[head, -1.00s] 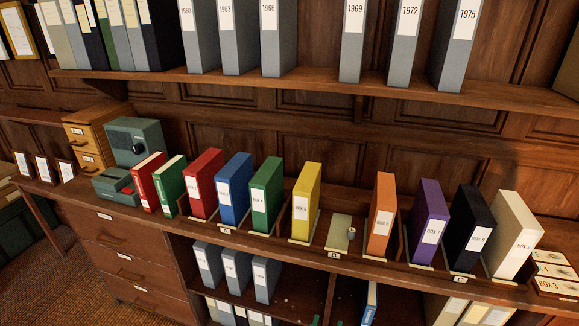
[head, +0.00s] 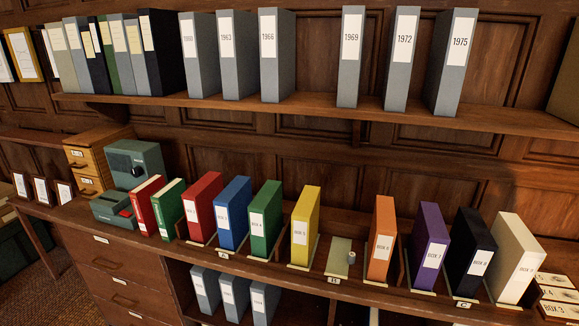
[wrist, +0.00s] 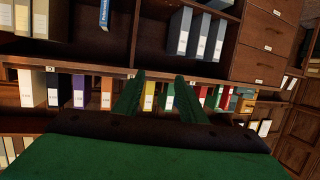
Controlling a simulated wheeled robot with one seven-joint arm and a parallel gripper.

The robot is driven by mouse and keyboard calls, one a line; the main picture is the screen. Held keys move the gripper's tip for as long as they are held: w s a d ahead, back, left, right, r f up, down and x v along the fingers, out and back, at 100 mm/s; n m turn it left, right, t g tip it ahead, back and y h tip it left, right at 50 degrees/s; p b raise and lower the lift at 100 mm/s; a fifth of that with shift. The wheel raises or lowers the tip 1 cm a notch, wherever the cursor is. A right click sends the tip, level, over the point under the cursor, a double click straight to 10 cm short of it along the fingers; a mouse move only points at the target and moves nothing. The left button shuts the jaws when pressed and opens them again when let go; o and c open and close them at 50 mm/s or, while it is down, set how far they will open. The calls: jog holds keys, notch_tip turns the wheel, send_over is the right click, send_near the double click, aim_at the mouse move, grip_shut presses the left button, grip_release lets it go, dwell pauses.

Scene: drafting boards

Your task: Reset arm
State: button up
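My gripper (wrist: 160,77) shows in the wrist view as two green fingers standing apart, with nothing held between them. It is out of the head view. The wrist picture is upside down, and the row of coloured boxes appears beyond the fingers, apart from them. In the head view the row holds red (head: 205,208), blue (head: 232,213), green (head: 265,220), yellow (head: 305,228), orange (head: 381,240), purple (head: 429,246), black (head: 470,253) and white (head: 518,258) boxes, all upright. An empty base (head: 338,257) with a small grey knob lies between yellow and orange.
An upper shelf (head: 330,115) carries grey year binders (head: 350,55). A teal device (head: 132,165) and wooden drawers (head: 90,160) stand at the left end of the counter. Grey boxes (head: 235,297) sit in the compartment below. Small labelled boxes (head: 557,295) lie at far right.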

jog(key=shift+r+v, duration=0.15)
jog(key=shift+v, duration=0.85)
jog(key=shift+r+v, duration=0.1)
jog(key=shift+v, duration=0.9)
jog(key=shift+w, duration=0.1)
